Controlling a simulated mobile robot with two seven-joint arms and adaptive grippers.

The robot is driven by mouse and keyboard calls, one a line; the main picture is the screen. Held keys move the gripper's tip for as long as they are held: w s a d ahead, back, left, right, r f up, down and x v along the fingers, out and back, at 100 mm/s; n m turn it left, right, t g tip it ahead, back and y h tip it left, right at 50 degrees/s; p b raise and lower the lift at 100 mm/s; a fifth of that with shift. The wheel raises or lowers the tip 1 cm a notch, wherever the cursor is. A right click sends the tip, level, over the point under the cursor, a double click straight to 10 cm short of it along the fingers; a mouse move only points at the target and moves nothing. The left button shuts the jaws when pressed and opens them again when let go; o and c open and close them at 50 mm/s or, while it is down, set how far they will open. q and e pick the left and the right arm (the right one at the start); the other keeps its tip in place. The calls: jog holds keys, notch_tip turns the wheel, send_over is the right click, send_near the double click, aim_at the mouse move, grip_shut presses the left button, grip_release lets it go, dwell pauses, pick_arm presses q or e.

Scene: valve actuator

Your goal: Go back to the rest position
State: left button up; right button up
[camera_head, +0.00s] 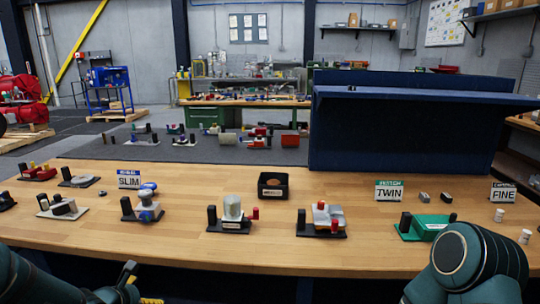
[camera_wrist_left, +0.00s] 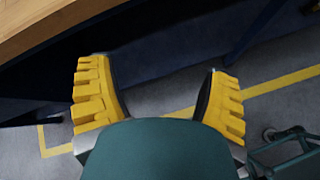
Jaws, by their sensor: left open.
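My left gripper (camera_wrist_left: 162,82) is open and empty in the left wrist view. Its two yellow ridged fingers are wide apart, with grey floor beneath them. In the head view my left arm comes in at the bottom left corner, below the table's front edge, with only a bit of the gripper showing. My right arm shows at the bottom right in the head view, in front of the table edge; its gripper is out of view. The wooden table (camera_head: 285,258) carries several valve units, among them a blue one (camera_head: 147,211), a clear-topped one (camera_head: 232,212) and a green one (camera_head: 424,227).
Signs reading SLIM (camera_head: 129,181), TWIN (camera_head: 389,191) and FINE (camera_head: 502,192) stand on the table. A black square bin (camera_head: 273,186) is at its middle back. A dark blue panel (camera_head: 405,130) rises behind it. The table edge (camera_wrist_left: 50,28) crosses the left wrist view's upper left.

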pick_arm(q)
jog(key=s+d+f+m+g, duration=0.4)
jog(key=s+d+f+m, duration=0.5)
jog(key=m, duration=0.4)
jog(key=s+d+f+m+g+h, duration=0.1)
jog(key=s+d+f+m+g, duration=0.3)
jog(key=s+d+f+m, duration=0.5)
jog(key=shift+s+d+f+m, duration=0.15)
jog(key=shift+s+d+m, duration=1.6)
jog(key=shift+d+m, duration=0.8)
jog(key=shift+a, duration=0.15)
